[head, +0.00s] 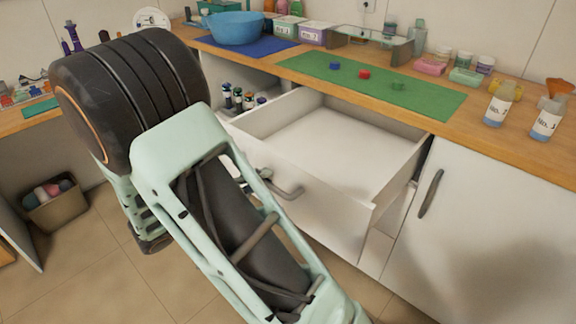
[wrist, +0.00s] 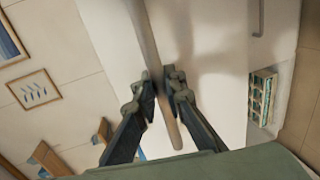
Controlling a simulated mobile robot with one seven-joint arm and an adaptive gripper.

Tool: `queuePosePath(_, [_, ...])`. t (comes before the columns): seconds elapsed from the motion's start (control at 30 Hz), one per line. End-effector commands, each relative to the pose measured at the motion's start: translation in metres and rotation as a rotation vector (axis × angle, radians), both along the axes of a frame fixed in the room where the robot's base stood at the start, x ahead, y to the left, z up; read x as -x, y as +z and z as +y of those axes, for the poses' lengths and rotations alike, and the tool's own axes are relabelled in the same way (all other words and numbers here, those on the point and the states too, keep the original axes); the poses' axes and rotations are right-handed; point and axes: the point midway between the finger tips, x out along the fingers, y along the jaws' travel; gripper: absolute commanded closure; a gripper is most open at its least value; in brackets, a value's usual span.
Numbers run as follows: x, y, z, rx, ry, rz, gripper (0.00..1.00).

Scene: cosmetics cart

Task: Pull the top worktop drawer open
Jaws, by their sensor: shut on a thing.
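The top worktop drawer (head: 330,146) is pulled out from the counter and stands open in the head view. Its inside looks empty. Its front panel (head: 322,204) faces my arm, with a bar handle (head: 285,190) on it. In the wrist view the handle (wrist: 147,45) runs between the two fingers of my gripper (wrist: 163,88), which is shut on it. In the head view my arm hides most of the gripper and part of the drawer front.
The wooden worktop (head: 490,117) above bears a green mat (head: 435,97) with small coloured pieces, a blue bowl (head: 237,27) and labelled bottles (head: 547,120). A closed cabinet door (head: 480,220) is right of the drawer. A bin (head: 55,206) stands at left on the tiled floor.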

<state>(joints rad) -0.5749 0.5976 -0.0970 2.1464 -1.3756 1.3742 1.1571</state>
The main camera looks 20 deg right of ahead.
Motion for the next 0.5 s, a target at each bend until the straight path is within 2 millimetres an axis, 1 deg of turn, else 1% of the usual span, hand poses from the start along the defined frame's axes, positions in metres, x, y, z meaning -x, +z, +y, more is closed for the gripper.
queuePosePath(0.03, [0.005,-0.003,0.016,-0.001,0.005,0.000,1.00])
queuePosePath(0.2, [0.023,-0.002,0.058,-0.001,0.004,0.000,1.00])
queuePosePath(0.3, [0.031,-0.002,0.076,-0.001,0.002,0.001,1.00])
queuePosePath(0.4, [0.037,-0.001,0.089,-0.001,0.001,0.001,1.00])
queuePosePath(0.5, [0.040,-0.001,0.098,-0.001,0.000,0.001,1.00])
